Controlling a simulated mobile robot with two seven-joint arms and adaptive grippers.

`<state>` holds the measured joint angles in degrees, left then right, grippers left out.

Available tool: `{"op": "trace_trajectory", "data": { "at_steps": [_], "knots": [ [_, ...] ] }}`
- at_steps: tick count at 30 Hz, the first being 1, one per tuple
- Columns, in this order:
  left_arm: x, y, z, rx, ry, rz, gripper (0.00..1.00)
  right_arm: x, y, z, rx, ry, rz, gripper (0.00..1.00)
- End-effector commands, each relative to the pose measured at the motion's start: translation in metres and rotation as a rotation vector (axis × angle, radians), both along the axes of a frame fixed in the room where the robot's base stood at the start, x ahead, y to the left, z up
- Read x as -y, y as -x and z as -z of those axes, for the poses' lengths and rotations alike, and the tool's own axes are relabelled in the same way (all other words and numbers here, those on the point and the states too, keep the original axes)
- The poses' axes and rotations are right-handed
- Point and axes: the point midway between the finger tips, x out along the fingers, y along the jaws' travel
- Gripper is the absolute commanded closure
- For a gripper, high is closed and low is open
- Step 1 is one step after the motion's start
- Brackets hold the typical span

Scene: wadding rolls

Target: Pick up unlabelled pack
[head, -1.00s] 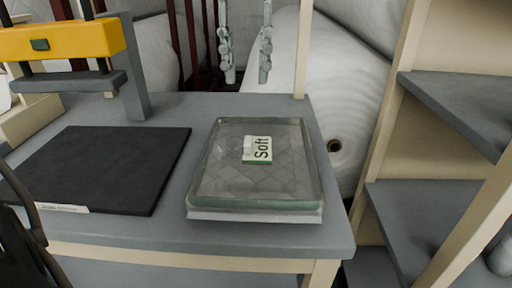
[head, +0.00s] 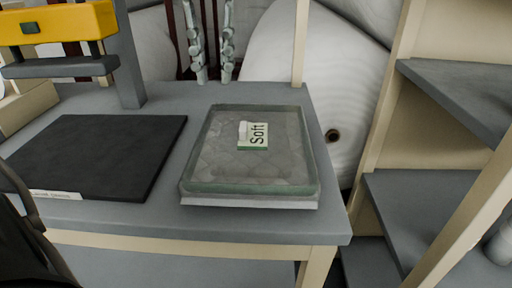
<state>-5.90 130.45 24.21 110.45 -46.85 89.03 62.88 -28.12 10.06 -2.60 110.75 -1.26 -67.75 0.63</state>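A flat, clear pack with greenish edges and quilted contents (head: 225,168) lies on the grey table (head: 150,222). It carries a white and green label reading "Soft" (head: 253,134). A thin white layer shows under its front edge. I cannot pick out a pack without a label in this view. Part of my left gripper (head: 30,225) shows as a dark, curved shape at the lower left edge, in front of the table's left side. It is cut off by the frame, so its fingers cannot be judged. My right gripper is not in view.
A black mat (head: 95,155) with a white label strip lies left of the pack. A yellow press-like frame (head: 60,25) stands at the back left. Grey shelves (head: 460,90) stand at the right. Large white rolls (head: 305,60) fill the back. Bare table surrounds the pack.

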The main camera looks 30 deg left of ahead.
Motion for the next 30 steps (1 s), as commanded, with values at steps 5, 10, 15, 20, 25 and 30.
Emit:
{"op": "trace_trajectory", "data": {
  "at_steps": [5, 10, 15, 20, 25, 30],
  "knots": [
    [-0.025, 0.02, 0.031, 0.006, 0.006, 0.006, 0.79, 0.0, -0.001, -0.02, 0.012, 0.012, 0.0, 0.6],
    [-0.031, 0.025, 0.045, 0.006, 0.0, 0.006, 0.79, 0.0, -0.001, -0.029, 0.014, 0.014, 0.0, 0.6],
    [-0.032, 0.024, 0.064, 0.005, 0.0, 0.007, 0.79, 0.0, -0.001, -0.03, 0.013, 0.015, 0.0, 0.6],
    [-0.036, 0.022, 0.086, 0.004, 0.002, 0.006, 0.79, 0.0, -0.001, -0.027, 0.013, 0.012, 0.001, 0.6],
    [-0.037, 0.021, 0.108, 0.005, 0.0, 0.006, 0.79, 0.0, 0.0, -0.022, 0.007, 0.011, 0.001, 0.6],
    [-0.037, 0.021, 0.114, 0.008, -0.002, 0.004, 0.79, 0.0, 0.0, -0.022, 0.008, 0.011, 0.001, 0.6]
  ]
}}
